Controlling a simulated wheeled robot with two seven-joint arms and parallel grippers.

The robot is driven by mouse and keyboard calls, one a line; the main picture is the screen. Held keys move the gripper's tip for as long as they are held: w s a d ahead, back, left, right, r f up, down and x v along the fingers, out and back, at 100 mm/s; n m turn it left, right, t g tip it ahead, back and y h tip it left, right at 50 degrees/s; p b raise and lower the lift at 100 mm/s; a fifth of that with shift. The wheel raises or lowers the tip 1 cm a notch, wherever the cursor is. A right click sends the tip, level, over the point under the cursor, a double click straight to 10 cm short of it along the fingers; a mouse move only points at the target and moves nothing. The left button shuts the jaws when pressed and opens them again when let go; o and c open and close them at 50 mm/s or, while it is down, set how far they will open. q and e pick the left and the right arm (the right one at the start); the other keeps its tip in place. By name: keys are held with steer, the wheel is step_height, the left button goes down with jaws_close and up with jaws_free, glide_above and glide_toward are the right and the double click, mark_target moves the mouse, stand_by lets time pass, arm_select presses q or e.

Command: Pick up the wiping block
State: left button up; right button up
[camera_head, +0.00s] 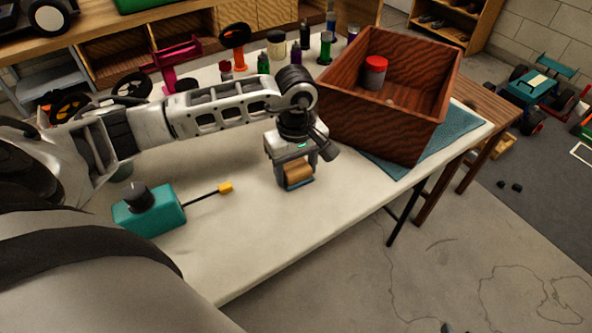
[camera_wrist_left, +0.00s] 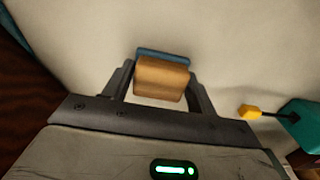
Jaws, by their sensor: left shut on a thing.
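The wiping block (camera_head: 298,174) has a tan, wood-coloured body with a blue layer along its underside. It also shows in the left wrist view (camera_wrist_left: 162,78), between the two fingers. My left gripper (camera_head: 297,180) points down at the table and is shut on the block. In the left wrist view my left gripper (camera_wrist_left: 160,85) has a finger on each side of the block. I cannot tell whether the block touches the table. My right gripper is not in view.
A teal box with a black knob (camera_head: 155,212) and a yellow-tipped rod (camera_head: 225,188) lies left of the gripper. A wooden crate (camera_head: 432,125) holding a red-capped jar (camera_head: 375,72) stands on a blue cloth (camera_head: 455,130) at right. Several bottles stand behind. The front tabletop (camera_head: 250,240) is clear.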

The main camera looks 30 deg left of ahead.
mark_target(300, 168)
arm_select(q)
steer(key=shift+r, duration=0.6)
steer(key=r, duration=0.2)
steer(key=shift+w+d+r, duration=0.1)
steer(key=shift+d+r, duration=0.3)
steer(key=d+r+b, duration=0.1)
steer(key=d+r, duration=0.8)
steer(key=d, duration=0.4)
steer(key=shift+d, duration=0.15)
steer(key=shift+w, duration=0.1)
